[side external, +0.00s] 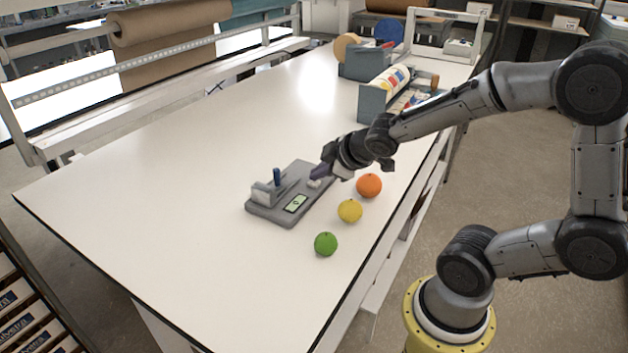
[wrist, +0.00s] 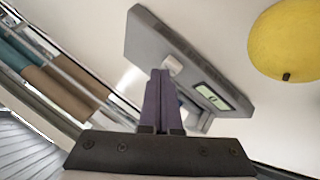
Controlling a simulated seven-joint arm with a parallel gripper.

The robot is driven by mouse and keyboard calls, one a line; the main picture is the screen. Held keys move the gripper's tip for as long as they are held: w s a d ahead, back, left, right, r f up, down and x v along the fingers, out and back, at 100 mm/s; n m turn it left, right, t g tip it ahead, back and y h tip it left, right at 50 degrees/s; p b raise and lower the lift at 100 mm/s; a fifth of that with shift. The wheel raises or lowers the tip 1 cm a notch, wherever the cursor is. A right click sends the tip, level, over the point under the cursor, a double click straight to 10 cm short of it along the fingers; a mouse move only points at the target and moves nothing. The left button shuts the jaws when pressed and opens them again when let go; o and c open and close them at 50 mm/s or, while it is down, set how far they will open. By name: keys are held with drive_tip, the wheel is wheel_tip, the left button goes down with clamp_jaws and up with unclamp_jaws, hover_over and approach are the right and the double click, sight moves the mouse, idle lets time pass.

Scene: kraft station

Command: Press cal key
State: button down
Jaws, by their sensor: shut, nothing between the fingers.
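A grey scale-like device (side external: 270,215) lies on the white table, with a small lit display (side external: 296,203) reading about 0 and an upright blue part at its left. A pale raised key (side external: 314,183) sits on its right end; no lettering on it is readable. My gripper (side external: 317,173) is shut and empty, its purple fingers pointing down close to this key. In the wrist view the fingertips (wrist: 160,74) appear just beside the pale key (wrist: 172,63), with the display (wrist: 213,97) to the right. I cannot tell whether they touch.
An orange fruit (side external: 369,185), a yellow fruit (side external: 350,211) and a green fruit (side external: 325,244) lie in a row right of the device. The yellow one also shows in the wrist view (wrist: 290,40). Grey bins (side external: 372,104) stand at the back. The table's left is clear.

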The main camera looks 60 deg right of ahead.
sight(318, 188)
idle(0.4)
drive_tip(key=shift+r, duration=0.75)
drive_tip(key=shift+r, duration=0.1)
drive_tip(key=shift+r, duration=2.4)
drive_tip(key=s+a+r+m+y, duration=0.1)
drive_tip(key=s+a+r, duration=0.5)
drive_tip(key=s+a, duration=0.1)
drive_tip(key=s+a+f+m+g+y, duration=0.1)
drive_tip(key=s+a+f+m+g, duration=0.1)
drive_tip(key=s, duration=0.8)
wheel_tip(318, 188, down, 3)
drive_tip(key=shift+s+a+f+m+g+y, duration=0.15)
drive_tip(key=shift+a+m+g+y, duration=0.35)
drive_tip(key=shift+m, duration=0.7)
